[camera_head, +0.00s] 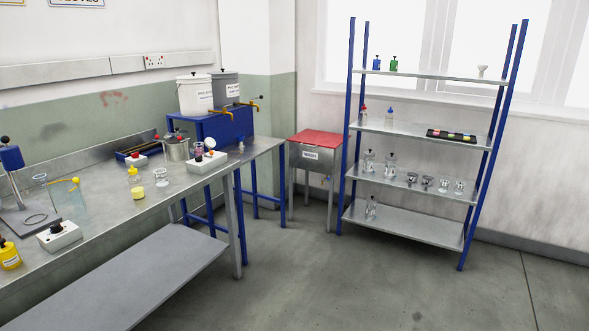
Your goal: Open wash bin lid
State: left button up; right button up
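The wash bin (309,156) is a grey metal box on legs with a small label on its front. It stands on the floor in the corner, between the workbench and the shelf rack. Its red lid (317,137) lies flat across the top and looks closed. Neither of my grippers shows in the head view.
A metal workbench (110,213) with bottles, boxes and glassware runs along the left. A white bucket (195,93) and a grey bucket (226,88) stand on a blue stand. A blue-posted rack (412,194) stands right of the bin. The floor (330,270) in front is clear.

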aim_at(333, 141)
jog(key=i+z, duration=0.25)
jog(key=i, duration=2.45)
jog(key=i+u, duration=0.1)
jog(key=i, duration=0.55)
jog(key=i+l+u, duration=0.1)
jog(key=i, duration=0.55)
jog(key=i+l+u, duration=0.1)
jog(key=i, duration=0.55)
jog(key=i+l+u, duration=0.1)
jog(key=i, duration=0.55)
jog(key=l, duration=0.1)
